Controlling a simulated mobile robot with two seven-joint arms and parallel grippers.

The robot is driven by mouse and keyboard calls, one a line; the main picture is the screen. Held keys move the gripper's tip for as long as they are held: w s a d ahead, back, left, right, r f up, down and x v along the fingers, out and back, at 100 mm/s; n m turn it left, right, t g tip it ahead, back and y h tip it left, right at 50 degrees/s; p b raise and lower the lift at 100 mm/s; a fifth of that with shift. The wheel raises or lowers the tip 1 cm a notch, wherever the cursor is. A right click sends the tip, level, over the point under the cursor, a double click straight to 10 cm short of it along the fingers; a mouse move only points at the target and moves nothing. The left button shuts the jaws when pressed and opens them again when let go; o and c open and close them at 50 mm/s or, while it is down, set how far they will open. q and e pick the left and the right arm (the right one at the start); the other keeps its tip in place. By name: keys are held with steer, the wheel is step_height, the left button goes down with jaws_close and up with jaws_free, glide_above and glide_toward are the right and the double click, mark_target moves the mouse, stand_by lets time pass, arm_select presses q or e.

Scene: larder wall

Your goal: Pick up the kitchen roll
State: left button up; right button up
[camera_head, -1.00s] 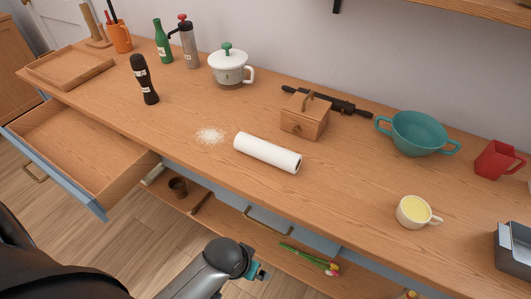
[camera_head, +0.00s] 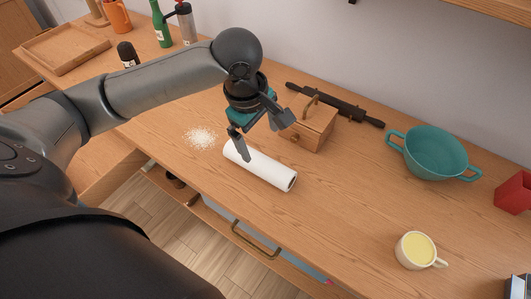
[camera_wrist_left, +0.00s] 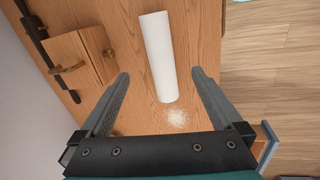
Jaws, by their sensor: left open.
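The kitchen roll (camera_head: 262,168) is a white cylinder lying on its side on the wooden counter. My left gripper (camera_head: 268,142) is above it in the head view, open and empty, and one finger hides a small part of the roll. In the left wrist view the roll (camera_wrist_left: 158,55) lies beyond the fingertips, lined up roughly with the gap of the left gripper (camera_wrist_left: 158,75). I cannot tell the exact height between fingers and roll. My right gripper is not in view.
A wooden box with a handle (camera_head: 314,128) stands close behind the roll, with a dark rolling pin (camera_head: 350,108) behind it. White grains (camera_head: 200,137) lie left of the roll. A teal colander (camera_head: 430,155) and a cup (camera_head: 415,250) stand to the right. The counter's front edge is near.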

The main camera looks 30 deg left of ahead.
arm_select(q)
steer(key=n+b, duration=0.1)
steer(key=b, duration=0.1)
glide_toward(265, 163)
steer(key=f, duration=0.2)
steer(key=w+f, duration=0.1)
steer(key=f, duration=0.2)
steer(key=shift+a+f, duration=0.1)
steer(key=shift+w+d+f+b, duration=0.1)
steer(key=shift+w+f+b, duration=0.15)
steer(key=shift+f, duration=0.7)
steer(key=shift+w+d+f+b, duration=0.1)
steer(key=shift+f+b, duration=0.3)
steer(key=shift+f, duration=0.6)
steer(key=shift+w+d+f+b, duration=0.1)
steer(key=shift+w+f+b, duration=0.15)
steer(key=shift+f, duration=0.7)
steer(key=shift+c, duration=0.2)
steer(key=c, duration=1.3)
steer(key=shift+r, duration=0.1)
